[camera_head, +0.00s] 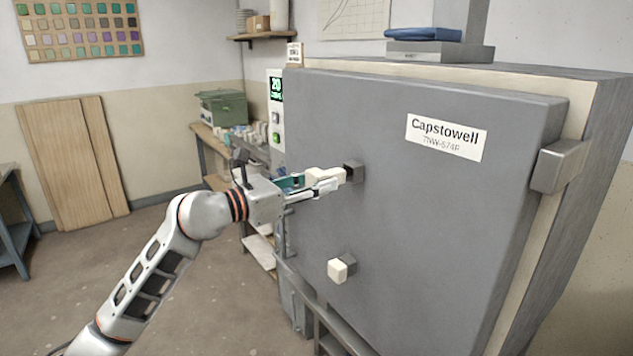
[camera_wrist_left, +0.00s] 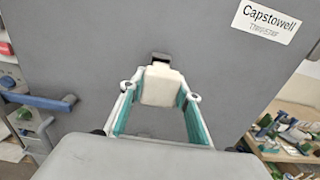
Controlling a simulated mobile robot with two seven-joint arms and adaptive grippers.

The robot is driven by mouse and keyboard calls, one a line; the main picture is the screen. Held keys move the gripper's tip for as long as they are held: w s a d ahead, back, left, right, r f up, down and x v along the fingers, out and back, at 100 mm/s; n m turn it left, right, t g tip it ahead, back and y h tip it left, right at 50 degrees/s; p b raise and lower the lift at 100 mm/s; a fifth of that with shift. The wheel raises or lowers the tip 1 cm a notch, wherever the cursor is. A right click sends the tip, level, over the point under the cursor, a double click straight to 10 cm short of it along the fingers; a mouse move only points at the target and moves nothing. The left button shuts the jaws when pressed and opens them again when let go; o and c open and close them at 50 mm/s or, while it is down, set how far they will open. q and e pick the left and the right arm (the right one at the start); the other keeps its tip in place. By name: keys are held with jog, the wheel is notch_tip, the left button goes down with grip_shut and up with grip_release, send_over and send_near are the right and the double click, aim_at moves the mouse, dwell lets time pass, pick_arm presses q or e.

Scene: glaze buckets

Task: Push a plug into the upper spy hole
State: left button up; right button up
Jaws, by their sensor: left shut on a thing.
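The large grey kiln door (camera_head: 430,200) fills the right of the head view, with the "Capstowell" label (camera_head: 446,137) near its top. My left gripper (camera_head: 322,182) is shut on a cream plug (camera_head: 326,175) at the upper spy hole (camera_head: 354,171), a dark square opening. The plug (camera_wrist_left: 162,85) also shows between the fingertips in the left wrist view, just below the dark hole (camera_wrist_left: 161,57). I cannot tell whether its tip is inside the hole. A second cream plug (camera_head: 337,270) sits in the lower spy hole. My right gripper is not in view.
A latch block (camera_head: 559,165) juts from the door's right edge. A control panel with a green display (camera_head: 276,88) is at the kiln's left. A bench with a green box (camera_head: 223,107) stands behind.

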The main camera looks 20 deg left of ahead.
aim_at(340, 175)
pick_arm(q)
jog(key=shift+w+d, duration=0.15)
jog(key=shift+w, duration=0.05)
jog(key=shift+w+d+p, duration=0.15)
jog(key=shift+p, duration=0.15)
dwell(0.3)
jog(key=shift+w+d, duration=0.45)
jog(key=shift+w, duration=0.15)
jog(key=shift+w+d+p, duration=0.15)
jog(key=shift+w+p, duration=0.05)
jog(key=shift+p, duration=0.1)
jog(key=shift+w+d, duration=0.45)
jog(key=shift+w, duration=0.1)
jog(key=shift+w+d, duration=0.1)
jog(key=shift+w, duration=0.05)
dwell(0.5)
jog(key=shift+w+d+p, duration=0.25)
jog(key=shift+w+p, duration=0.1)
jog(key=shift+w, duration=0.05)
jog(key=shift+w+d, duration=0.15)
jog(key=shift+d, duration=0.05)
dwell(0.3)
